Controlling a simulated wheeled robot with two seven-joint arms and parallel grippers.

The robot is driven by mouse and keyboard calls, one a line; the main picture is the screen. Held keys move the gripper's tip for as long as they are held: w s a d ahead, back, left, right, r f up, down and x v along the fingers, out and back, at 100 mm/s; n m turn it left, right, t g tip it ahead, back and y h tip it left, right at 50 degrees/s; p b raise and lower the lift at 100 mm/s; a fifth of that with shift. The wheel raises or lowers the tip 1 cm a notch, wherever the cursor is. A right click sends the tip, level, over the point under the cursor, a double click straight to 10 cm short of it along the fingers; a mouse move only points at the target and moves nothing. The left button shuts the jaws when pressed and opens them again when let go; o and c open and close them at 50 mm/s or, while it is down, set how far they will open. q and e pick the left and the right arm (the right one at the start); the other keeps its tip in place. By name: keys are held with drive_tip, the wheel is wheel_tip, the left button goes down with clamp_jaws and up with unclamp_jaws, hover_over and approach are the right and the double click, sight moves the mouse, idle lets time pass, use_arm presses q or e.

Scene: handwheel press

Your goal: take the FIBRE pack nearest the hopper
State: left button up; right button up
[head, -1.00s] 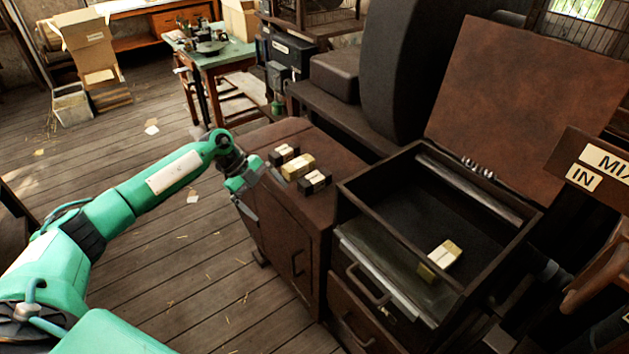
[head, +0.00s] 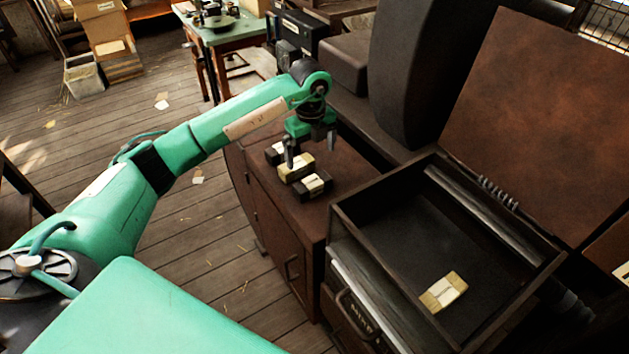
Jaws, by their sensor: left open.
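Three small banded packs sit in a row on top of the brown cabinet (head: 350,203). They are a dark pack (head: 273,154) at the back left, a yellowish pack (head: 296,170) in the middle, and a dark pack (head: 313,186) nearest the open box. Their labels are too small to read. My left gripper (head: 311,151) is open, pointing down above the row, and partly covers the back and middle packs. I cannot tell its exact height over them. No part is clearly marked as the hopper. My right gripper is out of view.
An open dark box (head: 384,265) stands right of the cabinet with a yellowish pack (head: 444,292) inside. Its brown lid (head: 540,125) is raised behind it. A large dark rounded body (head: 415,75) rises behind the cabinet. The wooden floor at left is mostly clear.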

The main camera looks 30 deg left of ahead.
sight(312, 181)
use_arm(q)
wheel_tip(312, 181, down, 4)
drive_tip(key=shift+r+p, duration=0.25)
drive_tip(key=shift+p, duration=0.2)
wheel_tip(312, 181, down, 2)
drive_tip(key=shift+w+f, duration=0.15)
drive_tip(key=shift+f+p, duration=0.4)
drive_tip(key=shift+p, duration=0.1)
drive_tip(key=f+p, duration=0.1)
drive_tip(key=f, duration=0.1)
drive_tip(key=f+p, duration=0.1)
drive_tip(key=f, duration=0.1)
drive_tip(key=shift+s+d, duration=0.2)
drive_tip(key=shift+f, duration=0.4)
drive_tip(key=c, duration=0.6)
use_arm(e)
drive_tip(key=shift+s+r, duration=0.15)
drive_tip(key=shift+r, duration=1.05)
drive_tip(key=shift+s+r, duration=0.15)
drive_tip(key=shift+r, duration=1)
